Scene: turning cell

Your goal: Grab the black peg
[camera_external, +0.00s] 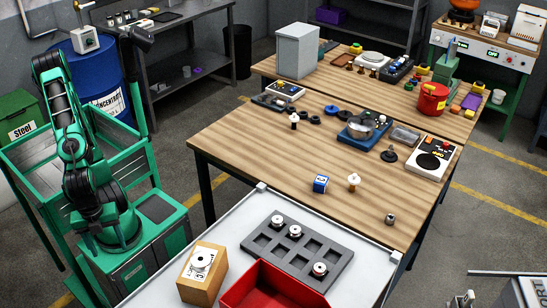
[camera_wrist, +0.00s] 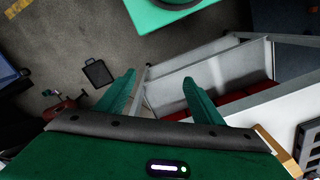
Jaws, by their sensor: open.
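I cannot tell for certain which piece is the black peg. One candidate is a small dark upright piece with a pale band (camera_external: 294,125), standing on the wooden table (camera_external: 245,140) left of its middle. Another is a black piece with a wide round base and a knob (camera_external: 389,156), at the table's right side. Neither shows in the wrist view. My gripper (camera_wrist: 159,78) is open, its two green fingers apart with nothing between them. It is over the floor and a grey-sided cart, well away from the table. I cannot pick out its fingers in the external view.
A white near table holds a grey rack (camera_external: 262,246) with several white-disc pieces, a red bin (camera_external: 247,294) and a wooden block (camera_external: 190,288).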

